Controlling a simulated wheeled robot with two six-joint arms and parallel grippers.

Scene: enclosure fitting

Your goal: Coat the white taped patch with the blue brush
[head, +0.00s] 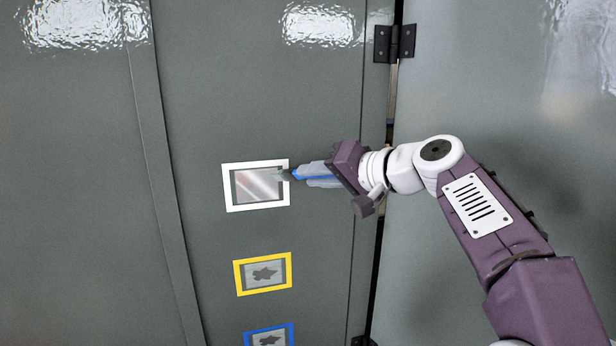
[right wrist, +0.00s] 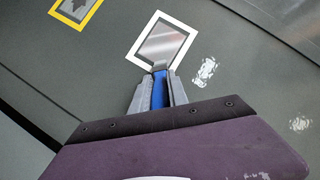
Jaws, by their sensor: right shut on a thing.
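The white taped patch (head: 227,188) is a white square frame on the grey panel, with a shiny, lighter grey area inside. It also shows in the right wrist view (right wrist: 184,62). My right gripper (head: 305,175) is shut on the blue brush (head: 312,176), which also shows between the fingers in the right wrist view (right wrist: 159,90). I cannot tell whether the tip touches the panel. My left gripper is not in view.
Below the white frame is a yellow taped frame (head: 237,279) with a dark blotch inside, and lower a blue taped frame (head: 250,338) cut by the picture edge. A black hinge (head: 394,43) is at the upper right, beside an open door panel (head: 480,80).

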